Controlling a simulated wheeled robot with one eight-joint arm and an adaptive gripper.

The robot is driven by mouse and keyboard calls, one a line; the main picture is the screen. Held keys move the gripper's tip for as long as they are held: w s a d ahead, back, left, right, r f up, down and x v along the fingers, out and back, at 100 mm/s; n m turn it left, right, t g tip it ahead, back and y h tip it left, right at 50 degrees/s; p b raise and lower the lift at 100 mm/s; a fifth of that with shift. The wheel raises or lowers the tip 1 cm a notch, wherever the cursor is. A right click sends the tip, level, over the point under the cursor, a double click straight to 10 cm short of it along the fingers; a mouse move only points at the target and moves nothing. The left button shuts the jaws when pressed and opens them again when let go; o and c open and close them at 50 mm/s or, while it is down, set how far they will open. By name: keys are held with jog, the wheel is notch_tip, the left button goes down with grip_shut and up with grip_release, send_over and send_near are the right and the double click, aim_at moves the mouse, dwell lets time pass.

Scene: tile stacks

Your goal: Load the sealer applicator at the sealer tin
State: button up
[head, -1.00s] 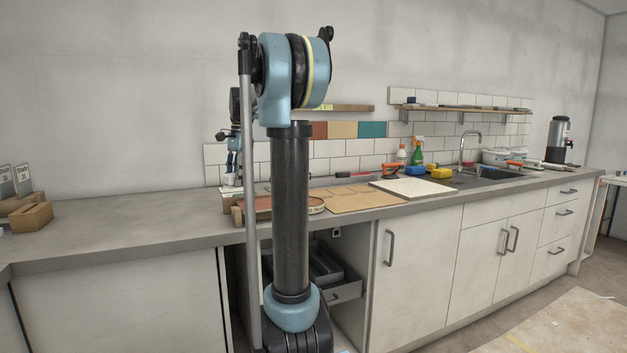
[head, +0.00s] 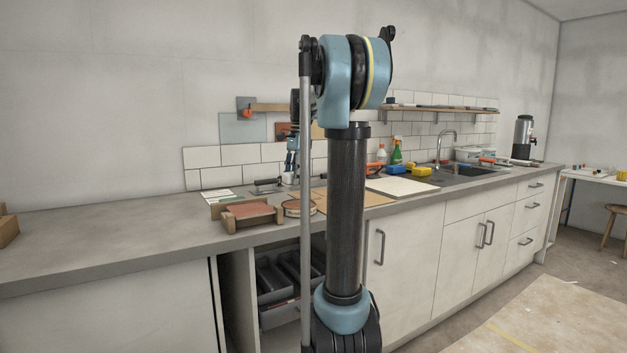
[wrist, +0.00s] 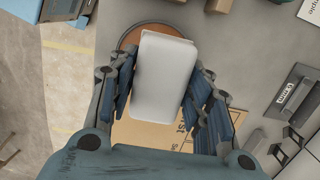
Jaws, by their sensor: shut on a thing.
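My gripper (wrist: 160,85) is shut on a pale grey-white block with rounded edges, which looks like the sealer applicator (wrist: 163,75). In the wrist view the block hides most of a round tin with a reddish-brown top, likely the sealer tin (wrist: 129,40). In the head view this tin (head: 293,212) stands open-topped near the counter's front edge, partly behind my arm column. My gripper (head: 290,172) is above and just behind the tin there. The applicator's lower face is hidden, and I cannot tell whether it touches the tin.
A wooden tray (head: 232,224) with a reddish tile stands left of the tin. A cardboard sheet (head: 380,198) and a pale board (head: 400,186) lie to the right. A labelled trowel (wrist: 290,92) lies nearby. The left counter (head: 110,238) is mostly clear.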

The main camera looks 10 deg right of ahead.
aim_at(297, 204)
jog(key=shift+d, duration=0.6)
jog(key=shift+f, duration=0.1)
jog(key=shift+f, duration=3.2)
jog(key=shift+f, duration=0.5)
jog(key=shift+r, duration=0.1)
jog(key=shift+r, duration=3.45)
